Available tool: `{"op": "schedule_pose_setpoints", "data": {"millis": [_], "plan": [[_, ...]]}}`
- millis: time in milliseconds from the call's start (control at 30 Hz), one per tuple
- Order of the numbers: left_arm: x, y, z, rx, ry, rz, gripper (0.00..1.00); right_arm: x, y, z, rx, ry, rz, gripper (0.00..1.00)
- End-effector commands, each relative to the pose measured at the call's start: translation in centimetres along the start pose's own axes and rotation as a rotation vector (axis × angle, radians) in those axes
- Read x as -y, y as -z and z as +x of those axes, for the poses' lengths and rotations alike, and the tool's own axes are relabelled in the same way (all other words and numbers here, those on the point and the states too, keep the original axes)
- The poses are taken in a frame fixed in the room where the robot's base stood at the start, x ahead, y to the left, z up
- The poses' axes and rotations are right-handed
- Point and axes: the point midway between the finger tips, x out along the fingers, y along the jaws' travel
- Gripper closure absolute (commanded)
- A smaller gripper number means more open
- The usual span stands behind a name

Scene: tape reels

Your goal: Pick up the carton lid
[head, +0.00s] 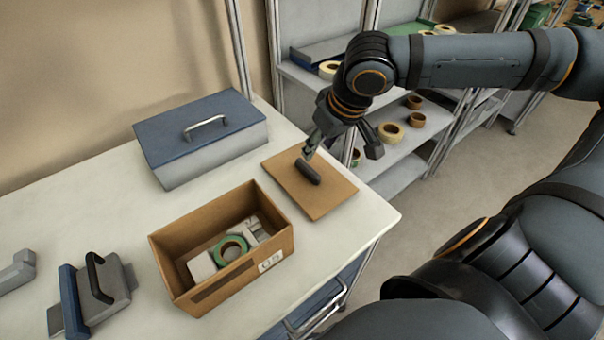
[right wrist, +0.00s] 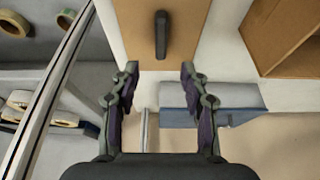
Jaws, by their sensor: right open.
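The carton lid (head: 327,192) is a flat brown board with a dark bar handle (head: 309,172) on top. It lies on the white table near its right end. In the right wrist view the lid (right wrist: 185,30) and its upright-looking handle (right wrist: 161,35) show ahead of the fingers. My right gripper (head: 340,152) is open and hangs over the lid close to the handle. In the right wrist view my right gripper (right wrist: 160,75) has its fingers spread to either side of the handle's line, with nothing between them. My left gripper is not in view.
An open brown carton (head: 168,260) holds a green tape reel (head: 231,249) and pale parts. A blue-topped grey box (head: 200,135) with a handle stands behind. A tape dispenser-like tool (head: 97,283) lies at front left. Shelves with tape reels (head: 391,132) stand beyond the table.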

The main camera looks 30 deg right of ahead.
Motion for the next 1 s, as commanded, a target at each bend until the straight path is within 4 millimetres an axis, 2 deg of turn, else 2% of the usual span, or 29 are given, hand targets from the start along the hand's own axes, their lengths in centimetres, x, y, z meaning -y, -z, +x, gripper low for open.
{"op": "schedule_pose_setpoints", "data": {"millis": [200,500,733,833,1000], "plan": [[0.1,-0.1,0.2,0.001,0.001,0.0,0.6,-0.2,-0.2,3.4,0.005,-0.007,-0.003,0.55],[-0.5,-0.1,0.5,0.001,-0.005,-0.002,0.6,0.0,-0.1,4.8,0.001,0.0,-0.004,0.55],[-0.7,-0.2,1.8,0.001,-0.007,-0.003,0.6,0.2,-0.7,8.7,0.002,-0.004,-0.005,0.55],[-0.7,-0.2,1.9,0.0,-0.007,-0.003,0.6,0.2,-0.6,9.4,-0.001,-0.001,-0.004,0.55],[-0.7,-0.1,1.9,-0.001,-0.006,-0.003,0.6,0.3,-0.5,9.5,-0.002,0.001,-0.003,0.55]]}}
